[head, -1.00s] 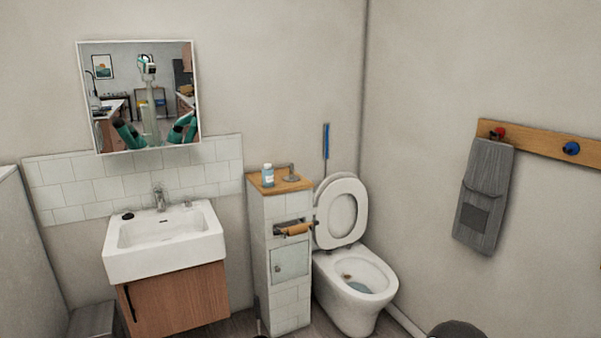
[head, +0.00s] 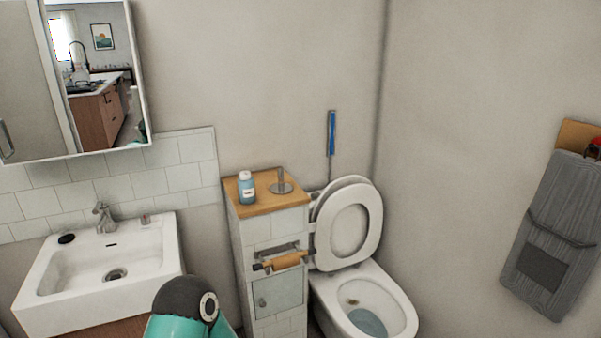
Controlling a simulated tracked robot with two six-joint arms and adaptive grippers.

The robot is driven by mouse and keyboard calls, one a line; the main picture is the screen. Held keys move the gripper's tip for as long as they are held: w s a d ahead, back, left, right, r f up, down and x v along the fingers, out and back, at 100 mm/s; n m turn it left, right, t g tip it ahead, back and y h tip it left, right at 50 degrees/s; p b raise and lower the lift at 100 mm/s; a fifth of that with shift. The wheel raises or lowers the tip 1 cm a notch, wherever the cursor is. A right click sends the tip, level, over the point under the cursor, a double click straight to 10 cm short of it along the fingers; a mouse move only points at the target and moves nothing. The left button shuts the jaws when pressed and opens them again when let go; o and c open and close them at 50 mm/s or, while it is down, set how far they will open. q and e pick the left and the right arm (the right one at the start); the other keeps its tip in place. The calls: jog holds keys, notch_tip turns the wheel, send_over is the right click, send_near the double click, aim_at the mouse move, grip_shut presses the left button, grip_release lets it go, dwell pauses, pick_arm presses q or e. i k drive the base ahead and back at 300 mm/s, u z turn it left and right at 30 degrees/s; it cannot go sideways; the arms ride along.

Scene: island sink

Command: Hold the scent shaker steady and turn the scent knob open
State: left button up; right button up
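A small blue bottle (head: 246,188) with a pale cap and a label stands upright on the wooden top (head: 270,202) of the narrow tiled cabinet. It may be the scent shaker; its knob cannot be made out at this size. A grey metal piece with a round base and a short upright (head: 281,186) stands just right of the bottle, apart from it. A teal and dark grey link of my arm shows at the bottom edge, in front of the sink and cabinet. Neither of my grippers is in view.
A white sink (head: 105,265) stands left of the tiled cabinet (head: 262,230), below a mirror (head: 100,80). A paper roll holder (head: 284,261) juts from the cabinet front. The toilet (head: 365,300), lid raised, stands close on the right. A grey towel (head: 555,235) hangs far right.

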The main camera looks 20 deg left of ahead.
aim_at(245, 175)
jog(key=u, duration=0.25)
jog(key=i, duration=1.55)
jog(key=u, duration=1.05)
jog(key=i, duration=0.4)
jog(key=u, duration=0.15)
jog(key=k, duration=0.95)
jog(key=u, duration=0.2)
jog(key=i, duration=0.95)
jog(key=z, duration=0.1)
